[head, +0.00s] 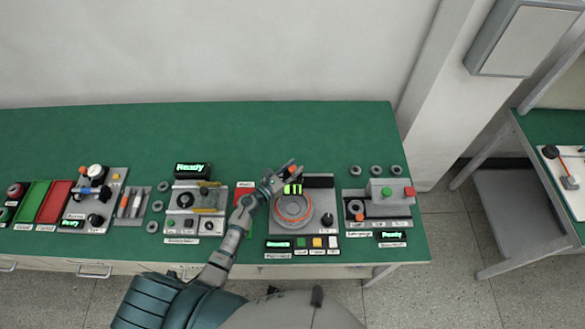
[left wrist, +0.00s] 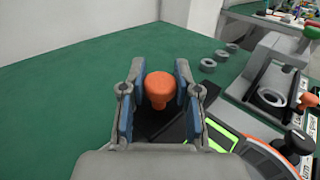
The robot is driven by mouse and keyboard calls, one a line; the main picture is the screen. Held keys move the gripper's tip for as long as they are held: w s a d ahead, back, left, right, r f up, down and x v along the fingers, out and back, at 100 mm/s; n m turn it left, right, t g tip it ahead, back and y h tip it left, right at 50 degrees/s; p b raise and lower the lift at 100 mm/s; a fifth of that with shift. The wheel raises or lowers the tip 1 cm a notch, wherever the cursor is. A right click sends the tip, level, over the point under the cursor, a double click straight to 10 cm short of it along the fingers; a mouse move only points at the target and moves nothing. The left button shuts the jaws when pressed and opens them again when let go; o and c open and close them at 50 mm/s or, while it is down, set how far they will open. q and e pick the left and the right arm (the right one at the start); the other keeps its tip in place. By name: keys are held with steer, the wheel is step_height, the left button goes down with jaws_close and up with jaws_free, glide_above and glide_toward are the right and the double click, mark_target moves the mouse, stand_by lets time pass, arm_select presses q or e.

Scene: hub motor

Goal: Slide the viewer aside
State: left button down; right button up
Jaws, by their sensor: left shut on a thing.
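My left gripper (head: 282,177) reaches over the middle station and is shut on an orange knob (left wrist: 160,88). The knob stands between the two fingers in the left wrist view, and a bit of it shows in the head view (head: 291,170). Next to it is a dark piece with bright green bars (head: 292,189), which looks like the viewer; it also shows in the left wrist view (left wrist: 218,136). Whether the knob belongs to it is hidden by the fingers. Below lies a round grey hub motor (head: 292,207) with an orange ring. My right gripper is not in view.
A station with a grey block and red and green buttons (head: 391,191) stands to the right, with several grey rings (head: 376,171) behind it. Another station (head: 181,222) stands to the left. The back of the green table (head: 270,130) is clear.

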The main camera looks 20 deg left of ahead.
arm_select(q)
steer(key=w+d, duration=0.1)
steer(key=d, duration=0.2)
steer(key=w+d, duration=0.1)
steer(key=d, duration=0.3)
steer(key=w+d+b, duration=0.1)
steer(key=d, duration=0.2)
steer(key=shift+d, duration=0.15)
steer(key=shift+d+r, duration=0.1)
steer(key=shift+d, duration=0.2)
steer(key=shift+a, duration=0.1)
steer(key=c, duration=1.1)
jaws_free()
steer(key=shift+c, duration=0.2)
steer(key=o, duration=0.3)
steer(key=shift+d, duration=0.2)
